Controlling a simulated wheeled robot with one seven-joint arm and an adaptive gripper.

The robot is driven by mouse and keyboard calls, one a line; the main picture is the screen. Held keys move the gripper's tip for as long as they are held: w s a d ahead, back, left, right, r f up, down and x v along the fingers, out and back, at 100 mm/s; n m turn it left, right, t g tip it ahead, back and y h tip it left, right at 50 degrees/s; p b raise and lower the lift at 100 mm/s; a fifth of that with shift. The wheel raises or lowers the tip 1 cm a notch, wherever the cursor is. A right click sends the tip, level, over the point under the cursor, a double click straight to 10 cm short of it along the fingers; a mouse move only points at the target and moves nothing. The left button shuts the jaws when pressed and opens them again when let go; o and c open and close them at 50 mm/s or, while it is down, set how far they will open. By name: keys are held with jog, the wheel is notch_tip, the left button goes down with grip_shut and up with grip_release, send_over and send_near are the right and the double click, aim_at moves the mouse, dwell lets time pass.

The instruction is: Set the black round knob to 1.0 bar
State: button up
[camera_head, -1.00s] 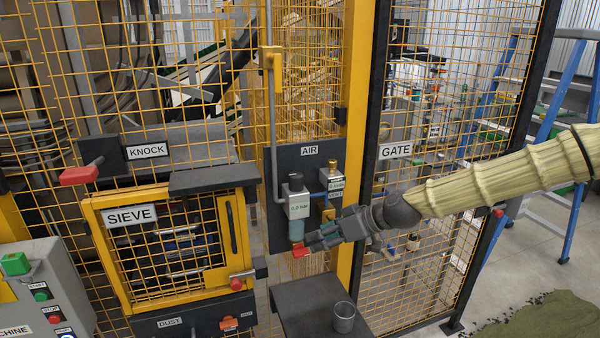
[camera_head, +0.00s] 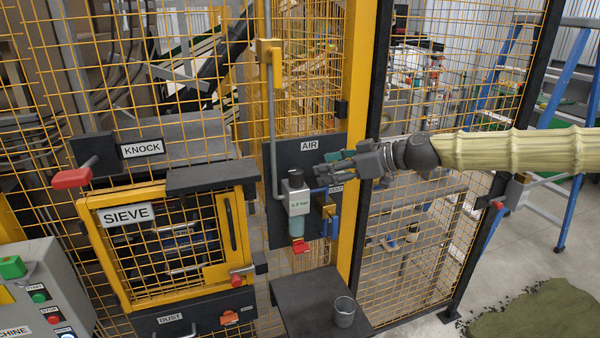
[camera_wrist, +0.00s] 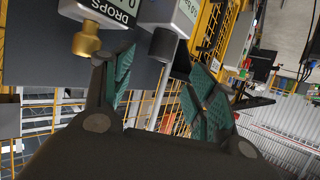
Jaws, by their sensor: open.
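The air regulator (camera_head: 299,205) is a pale box on the dark AIR panel, and its small display seems to read 0.0 bar. Its dark round knob (camera_head: 295,177) sits on top. In the wrist view, the knob (camera_wrist: 163,46) projects from the pale box and appears between the finger ends, with no clear contact. My gripper (camera_head: 327,160) is open and empty, to the right of the knob and slightly higher in the head view. It hides part of the neighbouring DROPS unit, whose brass knob (camera_wrist: 86,43) shows left of my fingers in the wrist view.
A grey pipe (camera_head: 272,120) runs down the panel's left side. A yellow post (camera_head: 360,150) and mesh fence stand to the right. A dark shelf (camera_head: 295,292) with a cup (camera_head: 345,311) lies below.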

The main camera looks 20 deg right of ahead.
aim_at(300, 171)
jog(key=shift+p+x, duration=1.2)
jog(key=shift+x, duration=3.2)
jog(key=shift+c, duration=0.2)
jog(key=c, duration=1)
